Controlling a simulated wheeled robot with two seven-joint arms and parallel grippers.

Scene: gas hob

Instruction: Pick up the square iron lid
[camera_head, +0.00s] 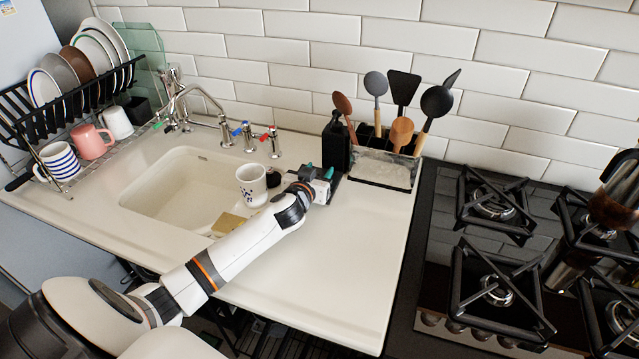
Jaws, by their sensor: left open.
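My left gripper (327,180) is open, on the worktop beside the utensil holder and in front of a black bottle. Its fingers are small and partly hidden by the wrist, and I see nothing clearly held. I cannot make out a square iron lid for certain. Square black iron grates (497,293) sit over the burners of the hob at right. My right gripper is not in view.
The black bottle (336,143) and the utensil holder (389,171) stand by the tiled wall. A dish rack (70,115) is at left. A dark vessel (614,200) is at the right edge. The front worktop is clear.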

